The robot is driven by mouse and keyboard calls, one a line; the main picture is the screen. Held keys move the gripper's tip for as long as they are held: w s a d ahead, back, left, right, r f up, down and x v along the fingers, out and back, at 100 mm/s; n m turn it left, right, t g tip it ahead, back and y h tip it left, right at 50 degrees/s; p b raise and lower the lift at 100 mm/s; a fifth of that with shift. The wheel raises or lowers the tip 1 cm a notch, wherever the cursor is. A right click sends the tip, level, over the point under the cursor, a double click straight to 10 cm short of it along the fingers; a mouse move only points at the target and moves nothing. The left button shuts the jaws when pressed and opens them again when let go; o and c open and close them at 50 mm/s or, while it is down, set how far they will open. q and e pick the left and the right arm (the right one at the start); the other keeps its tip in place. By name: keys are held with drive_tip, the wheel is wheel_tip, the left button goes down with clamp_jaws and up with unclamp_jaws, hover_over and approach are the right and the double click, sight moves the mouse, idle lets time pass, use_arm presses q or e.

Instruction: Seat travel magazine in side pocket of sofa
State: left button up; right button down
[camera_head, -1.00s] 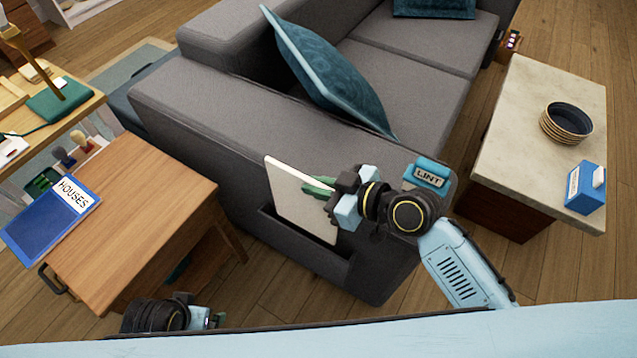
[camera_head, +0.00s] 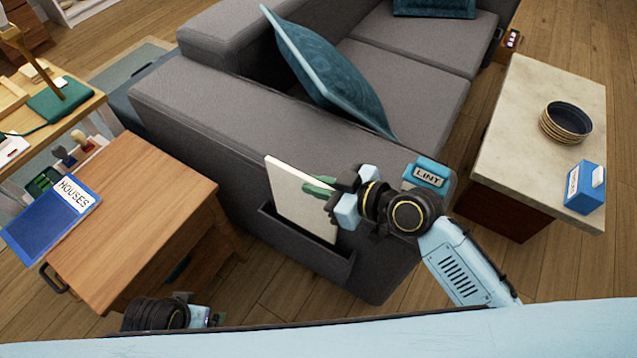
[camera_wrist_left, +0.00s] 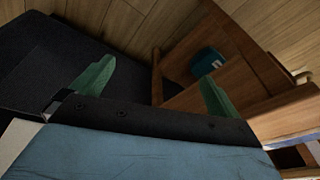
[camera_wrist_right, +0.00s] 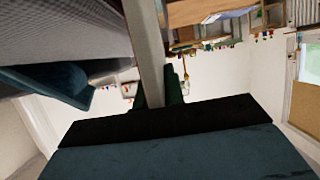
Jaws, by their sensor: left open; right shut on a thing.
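The travel magazine (camera_head: 296,200) shows its pale cover in the head view, upright and slightly tilted. Its lower edge is behind the front wall of the sofa's side pocket (camera_head: 310,249), so how deep it sits is hidden. My right gripper (camera_head: 322,190) is shut on the magazine's right edge. In the right wrist view the magazine (camera_wrist_right: 148,50) stands edge-on between the green fingers (camera_wrist_right: 160,97). The grey sofa (camera_head: 235,130) stands behind the pocket. My left gripper (camera_wrist_left: 155,90) is open and empty in its wrist view, low by the wooden side table.
A blue HOUSES magazine (camera_head: 50,222) lies on the wooden side table (camera_head: 140,215) at left. A LINT box (camera_head: 427,173) rests on the sofa arm beside my right wrist. A stone-topped table (camera_head: 535,120) at right holds stacked bowls (camera_head: 567,122) and a blue box (camera_head: 584,187).

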sight(318, 201)
use_arm(q)
drive_tip(key=shift+s+a+f, duration=0.1)
drive_tip(key=shift+a+f, duration=0.1)
drive_tip(key=shift+f, duration=0.35)
drive_tip(key=shift+s+a+f, duration=0.1)
drive_tip(key=shift+a+f, duration=0.1)
drive_tip(key=shift+f, duration=0.35)
drive_tip(key=shift+w+d+r, duration=0.15)
drive_tip(key=shift+d+r, duration=0.05)
drive_tip(key=shift+r, duration=0.1)
use_arm(e)
drive_tip(key=shift+f, duration=0.15)
use_arm(q)
drive_tip(key=shift+w+d+r+b, duration=0.1)
drive_tip(key=shift+d+r+b, duration=0.2)
drive_tip(key=shift+r, duration=0.2)
drive_tip(key=shift+w+d+r+b, duration=0.15)
drive_tip(key=shift+r+b, duration=0.1)
drive_tip(key=shift+r, duration=0.2)
use_arm(e)
drive_tip(key=shift+f, duration=0.45)
use_arm(q)
drive_tip(key=shift+d+r+b, duration=0.25)
drive_tip(key=shift+r, duration=0.3)
drive_tip(key=shift+d+r+b, duration=0.2)
drive_tip(key=shift+r, duration=0.3)
use_arm(e)
drive_tip(key=shift+f, duration=0.55)
